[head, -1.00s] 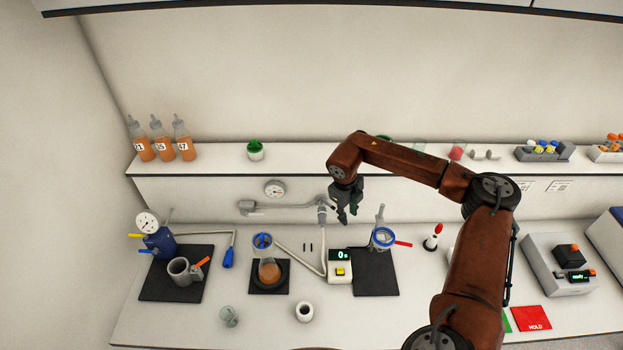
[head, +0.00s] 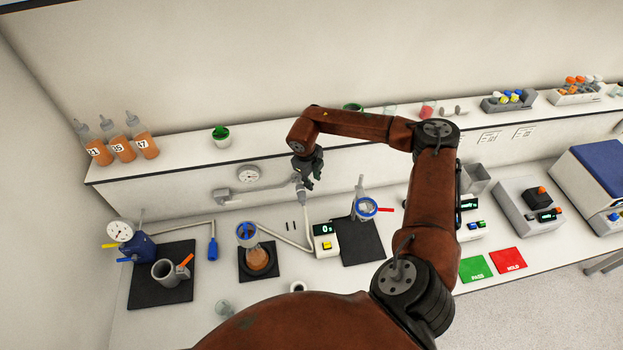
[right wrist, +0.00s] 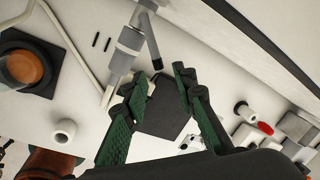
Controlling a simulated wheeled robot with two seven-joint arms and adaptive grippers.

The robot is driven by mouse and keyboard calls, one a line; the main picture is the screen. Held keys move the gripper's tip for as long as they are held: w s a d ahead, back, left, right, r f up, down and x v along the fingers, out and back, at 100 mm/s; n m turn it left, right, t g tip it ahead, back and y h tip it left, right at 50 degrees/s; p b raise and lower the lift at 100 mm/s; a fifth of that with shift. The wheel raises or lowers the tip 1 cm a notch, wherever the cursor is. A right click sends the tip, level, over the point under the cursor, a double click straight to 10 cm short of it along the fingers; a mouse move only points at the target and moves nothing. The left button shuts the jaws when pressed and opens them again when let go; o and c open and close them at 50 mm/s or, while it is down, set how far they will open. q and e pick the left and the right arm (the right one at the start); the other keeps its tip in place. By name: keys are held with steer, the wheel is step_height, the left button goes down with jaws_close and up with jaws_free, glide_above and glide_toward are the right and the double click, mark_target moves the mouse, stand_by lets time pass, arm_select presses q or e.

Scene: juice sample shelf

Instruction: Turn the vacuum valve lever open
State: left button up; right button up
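The vacuum pipe (head: 272,190) runs along the wall below the shelf and ends at a grey valve (head: 301,194). In the right wrist view the valve (right wrist: 126,50) is a pale grey cylinder, with a dark grey lever (right wrist: 151,42) sticking out beside it. My right gripper (head: 311,182) is beside the valve, near the wall. In the right wrist view its green-padded fingers (right wrist: 163,86) are apart with nothing between them; the lever's end appears just beyond the fingertips. I cannot make out the lever in the head view. My left gripper is not in view.
A hose (head: 283,238) hangs from the valve. The shelf edge (head: 190,175) is above the pipe.

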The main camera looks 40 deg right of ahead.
steer(key=w+f, duration=0.2)
steer(key=shift+w+a, duration=0.1)
steer(key=shift+w, duration=0.25)
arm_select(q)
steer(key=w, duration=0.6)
arm_select(e)
steer(key=shift+s+r, duration=0.15)
steer(key=shift+s, duration=0.2)
steer(key=shift+c, duration=0.6)
steer(key=shift+s+r, duration=0.2)
steer(key=shift+s, duration=0.25)
steer(key=c, duration=0.3)
steer(key=shift+w+f, duration=0.2)
steer(key=shift+w, duration=0.3)
jaws_close()
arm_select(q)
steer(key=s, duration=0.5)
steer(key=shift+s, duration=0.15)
arm_select(e)
steer(key=shift+s, duration=0.15)
